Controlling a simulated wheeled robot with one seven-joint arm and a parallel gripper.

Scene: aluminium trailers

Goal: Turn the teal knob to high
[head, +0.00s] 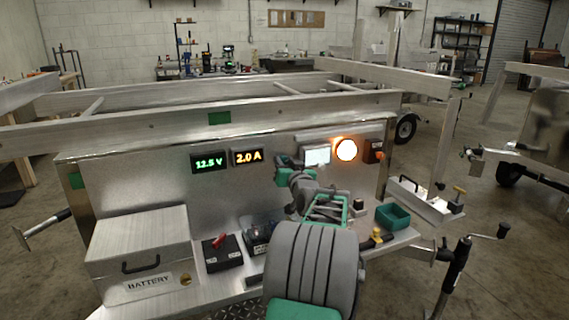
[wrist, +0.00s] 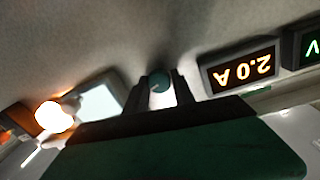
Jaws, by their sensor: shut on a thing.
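The teal knob (wrist: 160,82) is on the metal panel (wrist: 130,30), between the two fingers of my gripper (wrist: 160,88) in the wrist view. My gripper is shut on the knob, one finger on each side of it. The wrist view is upside down, and the knob's pointer and any markings cannot be made out. In the head view my gripper (head: 286,162) is against the front panel (head: 140,190), between the amber display and the pale screen, and it hides the knob.
A green display (head: 209,163) reads 12.5 V and an amber display (head: 248,157) reads 2.0 A. Right of my gripper are a pale screen (head: 317,156), a lit orange lamp (head: 346,149) and a dark box (head: 374,151). A battery box (head: 140,255) stands below left.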

